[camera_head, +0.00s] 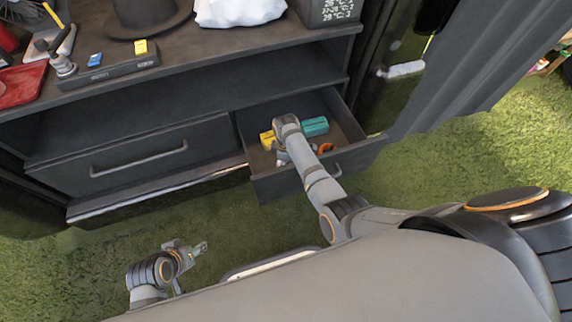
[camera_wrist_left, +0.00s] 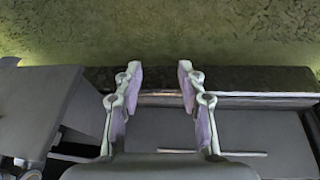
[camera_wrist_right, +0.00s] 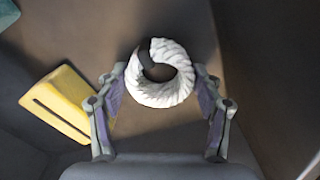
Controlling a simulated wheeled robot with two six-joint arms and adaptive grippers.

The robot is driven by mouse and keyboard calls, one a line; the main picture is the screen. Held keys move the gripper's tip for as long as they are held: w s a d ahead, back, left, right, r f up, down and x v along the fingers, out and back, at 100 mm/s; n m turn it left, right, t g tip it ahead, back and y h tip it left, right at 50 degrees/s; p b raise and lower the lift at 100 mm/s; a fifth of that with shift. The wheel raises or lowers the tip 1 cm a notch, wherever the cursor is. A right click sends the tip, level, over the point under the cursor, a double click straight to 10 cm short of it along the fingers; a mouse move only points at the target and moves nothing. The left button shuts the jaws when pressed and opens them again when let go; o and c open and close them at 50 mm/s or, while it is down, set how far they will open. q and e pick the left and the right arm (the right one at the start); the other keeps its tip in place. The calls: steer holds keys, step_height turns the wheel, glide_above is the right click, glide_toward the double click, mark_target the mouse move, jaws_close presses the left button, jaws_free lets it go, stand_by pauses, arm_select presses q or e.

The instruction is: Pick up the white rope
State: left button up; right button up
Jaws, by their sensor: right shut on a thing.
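The white rope (camera_wrist_right: 157,95) is a small twisted coil inside the open drawer (camera_head: 355,154). In the right wrist view it sits between the two fingertips of my right gripper (camera_wrist_right: 160,78), which is shut on it. I cannot tell whether the rope is clear of the drawer floor. In the head view my right arm reaches down into the drawer and largely hides the rope. My left gripper (camera_head: 202,248) hangs low over the grass, away from the drawer. The left wrist view shows its fingers (camera_wrist_left: 158,80) wide apart with nothing between them.
A yellow block (camera_wrist_right: 66,98) lies left of the rope in the drawer. A teal box (camera_head: 314,126) and an orange item (camera_head: 326,148) lie there too. The drawer walls are close around my right gripper. A closed drawer (camera_head: 140,158) is to the left.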

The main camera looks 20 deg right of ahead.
step_height(320, 180, up, 10)
steer(key=p, duration=0.5)
steer(key=shift+f, duration=0.2)
arm_select(q)
step_height(320, 180, up, 6)
steer(key=s+a+g+y, duration=0.1)
steer(key=a+g, duration=0.1)
steer(key=g, duration=0.1)
steer(key=shift+s+f, duration=0.15)
steer(key=shift+s, duration=0.05)
arm_select(e)
steer(key=shift+r, duration=0.25)
